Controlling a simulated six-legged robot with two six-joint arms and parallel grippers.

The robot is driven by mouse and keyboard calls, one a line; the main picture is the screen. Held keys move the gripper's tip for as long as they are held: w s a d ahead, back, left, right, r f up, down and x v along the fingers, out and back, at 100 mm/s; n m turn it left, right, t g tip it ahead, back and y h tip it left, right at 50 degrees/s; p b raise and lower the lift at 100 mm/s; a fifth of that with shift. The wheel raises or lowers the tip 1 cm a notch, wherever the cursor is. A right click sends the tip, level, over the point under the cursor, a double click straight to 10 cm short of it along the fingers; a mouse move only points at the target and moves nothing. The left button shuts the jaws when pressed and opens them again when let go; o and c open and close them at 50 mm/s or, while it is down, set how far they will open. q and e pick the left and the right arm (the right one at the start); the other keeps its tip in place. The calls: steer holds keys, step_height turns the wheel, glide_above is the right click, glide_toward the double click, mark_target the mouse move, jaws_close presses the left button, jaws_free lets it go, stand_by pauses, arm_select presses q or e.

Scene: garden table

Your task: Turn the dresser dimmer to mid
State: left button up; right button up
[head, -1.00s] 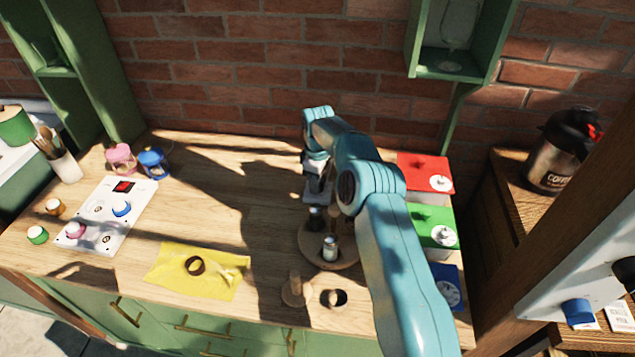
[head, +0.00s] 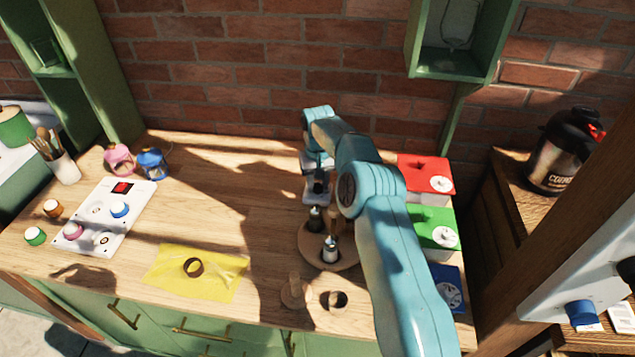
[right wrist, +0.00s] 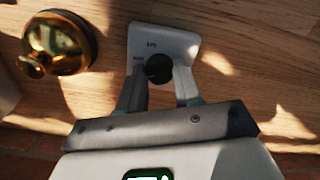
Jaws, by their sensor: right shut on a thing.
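The dimmer is a small pale plate (right wrist: 150,42) with a round black knob (right wrist: 158,68), seen in the right wrist view on the wooden top. My right gripper (right wrist: 160,88) is shut on the black knob, one finger at each side. Small marks show on the plate, but the knob's pointer cannot be read. In the head view the plate (head: 311,193) shows partly under my right gripper (head: 318,185), behind the round wooden tray. My arm covers part of that area. My left gripper is not in view.
A round wooden tray (head: 312,252) with small bottles stands just in front of the dimmer. Red (head: 425,170), green (head: 428,218) and blue boxes line the right. A brass object (right wrist: 60,42) is close beside the plate.

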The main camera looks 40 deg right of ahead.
steer(key=m, duration=0.5)
steer(key=shift+s+m, duration=0.1)
steer(key=shift+m, duration=0.2)
steer(key=shift+a, duration=0.1)
stand_by(0.4)
steer(key=o, duration=1)
steer(key=shift+o, duration=0.2)
steer(key=shift+r, duration=0.1)
